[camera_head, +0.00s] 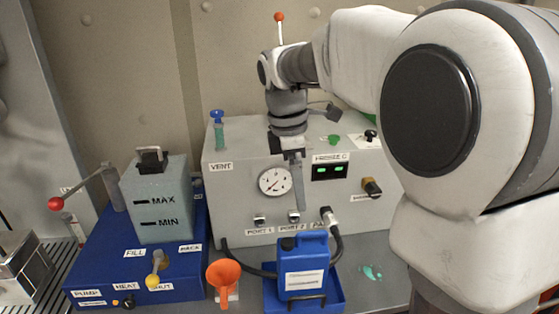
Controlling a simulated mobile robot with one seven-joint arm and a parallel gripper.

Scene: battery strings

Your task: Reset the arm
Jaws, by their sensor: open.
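My arm (365,45) reaches in from the right side of the picture and bends down at the wrist. My gripper (295,188) points downward in front of the grey console (235,190), just right of its round gauge (274,181). The jaws are open, and I see nothing between them. One long grey finger shows clearly; the other is hard to make out. The gripper covers part of the console's front, and I cannot tell how far it stands from that face.
A blue pump base (190,285) with a grey tank (160,205) and a red-knobbed lever (55,203) stands at left. A cable plug (328,215) meets the console.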

